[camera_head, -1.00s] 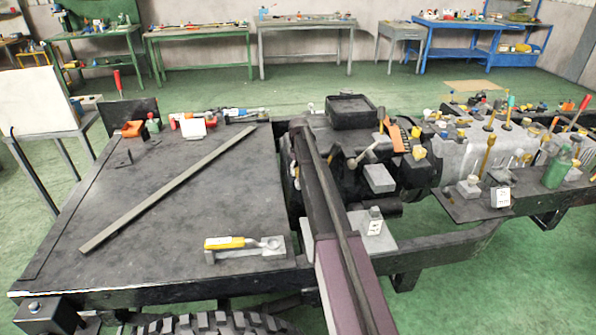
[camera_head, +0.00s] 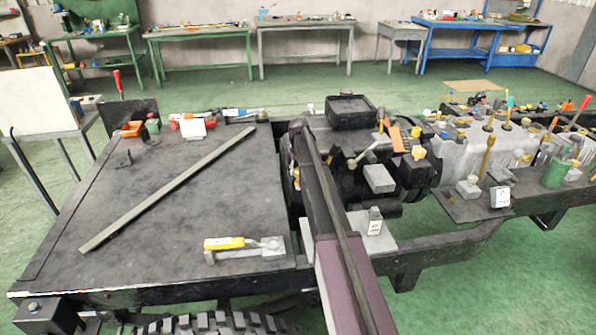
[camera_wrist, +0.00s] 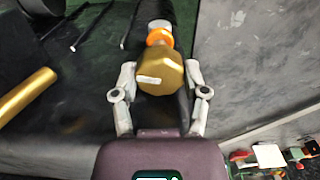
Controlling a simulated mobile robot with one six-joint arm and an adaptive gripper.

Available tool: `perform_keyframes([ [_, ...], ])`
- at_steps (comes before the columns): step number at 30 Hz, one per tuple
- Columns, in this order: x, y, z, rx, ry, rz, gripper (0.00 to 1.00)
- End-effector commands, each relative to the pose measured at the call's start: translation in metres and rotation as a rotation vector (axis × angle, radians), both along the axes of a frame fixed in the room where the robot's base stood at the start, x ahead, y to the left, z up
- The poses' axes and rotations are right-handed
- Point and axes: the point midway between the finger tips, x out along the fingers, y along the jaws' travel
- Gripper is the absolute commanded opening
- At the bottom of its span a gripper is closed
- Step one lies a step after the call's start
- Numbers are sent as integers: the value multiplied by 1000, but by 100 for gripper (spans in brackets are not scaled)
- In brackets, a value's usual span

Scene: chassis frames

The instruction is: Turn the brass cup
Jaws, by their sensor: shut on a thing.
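The brass cup (camera_wrist: 160,76) shows in the wrist view as a dull gold, many-sided piece with a pale mark on its face. It sits between the two fingers of my gripper (camera_wrist: 160,68), which is shut on it. In the head view my arm crosses the middle of the picture and hides the gripper and the cup.
A gold tube (camera_wrist: 27,96) lies left of my gripper in the wrist view. In the head view a flat dark deck (camera_head: 150,215) holds a long bar (camera_head: 170,188) and a yellow-handled tool (camera_head: 228,243). An engine block (camera_head: 350,112) with several loose parts stands right of my arm.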

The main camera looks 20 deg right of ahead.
Motion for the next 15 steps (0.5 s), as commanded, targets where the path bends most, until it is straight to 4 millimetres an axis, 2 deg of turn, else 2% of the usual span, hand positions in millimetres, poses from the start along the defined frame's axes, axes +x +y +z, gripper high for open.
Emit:
perform_keyframes([
  [15, 0, 1, 0, 0, 1, -481, 10],
])
